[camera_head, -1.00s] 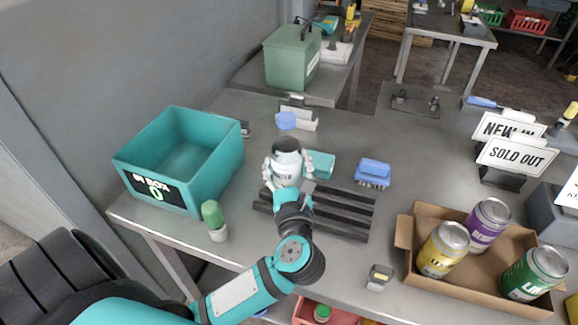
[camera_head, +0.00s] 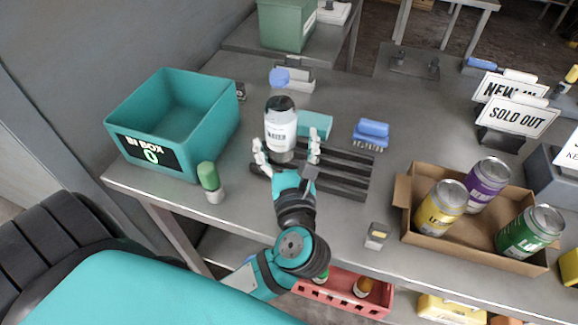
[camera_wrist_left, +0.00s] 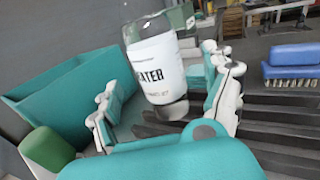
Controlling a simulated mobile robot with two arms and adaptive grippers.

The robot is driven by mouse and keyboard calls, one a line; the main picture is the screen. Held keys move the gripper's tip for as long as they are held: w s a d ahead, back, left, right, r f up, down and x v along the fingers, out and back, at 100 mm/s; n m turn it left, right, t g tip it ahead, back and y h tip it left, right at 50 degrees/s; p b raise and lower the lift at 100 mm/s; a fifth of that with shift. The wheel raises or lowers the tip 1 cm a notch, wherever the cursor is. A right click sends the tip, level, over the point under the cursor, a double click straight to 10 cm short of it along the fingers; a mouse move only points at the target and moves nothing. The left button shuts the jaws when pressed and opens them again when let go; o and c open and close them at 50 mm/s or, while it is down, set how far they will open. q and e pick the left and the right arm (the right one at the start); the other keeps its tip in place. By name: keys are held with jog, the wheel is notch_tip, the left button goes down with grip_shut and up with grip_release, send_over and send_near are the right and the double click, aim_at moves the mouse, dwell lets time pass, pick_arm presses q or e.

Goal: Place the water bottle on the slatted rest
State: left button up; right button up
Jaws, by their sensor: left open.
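In the left wrist view the bottle (camera_wrist_left: 158,72) is upright between and just beyond the spread fingers, and the slats (camera_wrist_left: 268,132) show to the right. My left gripper (camera_head: 286,150) is open on the near side of the bottle, one finger to each side, with gaps to the bottle visible. The bottle's base is partly hidden by the gripper in the head view. My right gripper is not in view.
A teal box (camera_head: 180,125) stands at left, with a green-capped bottle (camera_head: 210,182) near it. A blue brush (camera_head: 371,134) and a teal block (camera_head: 316,124) lie behind the rest. A cardboard tray (camera_head: 415,235) of cans is at right, with a small item (camera_head: 376,236) at the front edge.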

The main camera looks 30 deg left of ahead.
pick_arm(q)
jog(key=b+v, duration=0.1)
jog(key=v, duration=0.5)
jog(key=shift+s, duration=0.2)
jog(key=shift+d, duration=0.1)
